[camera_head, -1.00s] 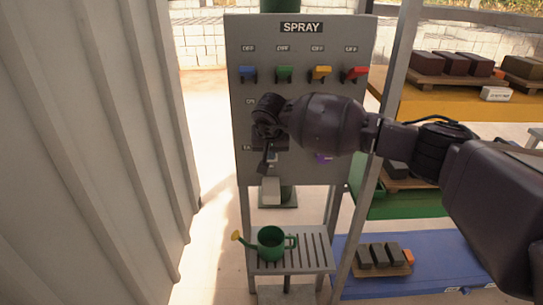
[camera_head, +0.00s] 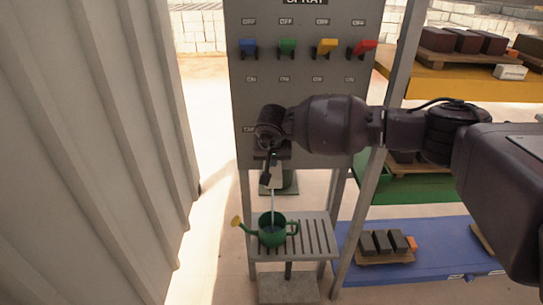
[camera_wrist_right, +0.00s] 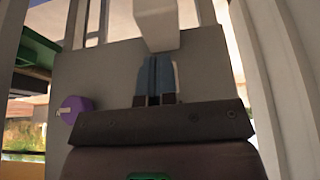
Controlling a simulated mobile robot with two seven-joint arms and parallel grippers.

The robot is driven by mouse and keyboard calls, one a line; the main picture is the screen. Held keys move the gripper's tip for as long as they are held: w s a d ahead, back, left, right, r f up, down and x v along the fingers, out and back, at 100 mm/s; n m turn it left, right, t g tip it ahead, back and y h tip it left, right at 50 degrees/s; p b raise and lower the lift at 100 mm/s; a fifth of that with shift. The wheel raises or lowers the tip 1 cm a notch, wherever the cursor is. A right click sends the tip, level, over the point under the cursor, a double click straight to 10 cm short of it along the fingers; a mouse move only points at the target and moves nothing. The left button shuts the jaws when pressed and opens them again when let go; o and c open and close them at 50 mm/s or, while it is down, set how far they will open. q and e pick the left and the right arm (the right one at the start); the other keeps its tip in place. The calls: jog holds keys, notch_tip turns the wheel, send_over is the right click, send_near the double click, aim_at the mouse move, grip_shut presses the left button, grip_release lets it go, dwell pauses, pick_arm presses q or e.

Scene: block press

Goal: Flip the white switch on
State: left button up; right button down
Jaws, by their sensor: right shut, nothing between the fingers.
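My right gripper (camera_head: 267,178) is in front of the lower part of the grey SPRAY panel (camera_head: 306,112), shut and empty, pointing down. Its closed fingers also show in the right wrist view (camera_wrist_right: 157,76). A pale block-like piece (camera_wrist_right: 157,22) is right by the fingertips there; I cannot tell whether it is the white switch or a spout. In the head view a pale piece (camera_head: 277,179) shows beside the fingers. The arm and gripper hide much of the lower panel. A thin stream runs down into a green watering can (camera_head: 271,234). My left gripper is not in view.
Blue (camera_head: 249,47), green (camera_head: 288,46), yellow (camera_head: 326,47) and red (camera_head: 363,48) switches line the upper panel. A purple knob (camera_wrist_right: 75,108) is beside the gripper. The can stands on a slatted shelf (camera_head: 318,243). A corrugated wall (camera_head: 90,150) is left; block shelves are right.

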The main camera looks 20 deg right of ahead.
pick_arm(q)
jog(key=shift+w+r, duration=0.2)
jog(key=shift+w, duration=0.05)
pick_arm(e)
jog(key=shift+s+f, duration=0.1)
jog(key=shift+f, duration=0.2)
pick_arm(q)
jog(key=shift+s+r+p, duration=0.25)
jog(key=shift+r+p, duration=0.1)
jog(key=shift+p, duration=0.45)
pick_arm(e)
jog(key=v, duration=1.1)
jog(key=shift+r, duration=0.2)
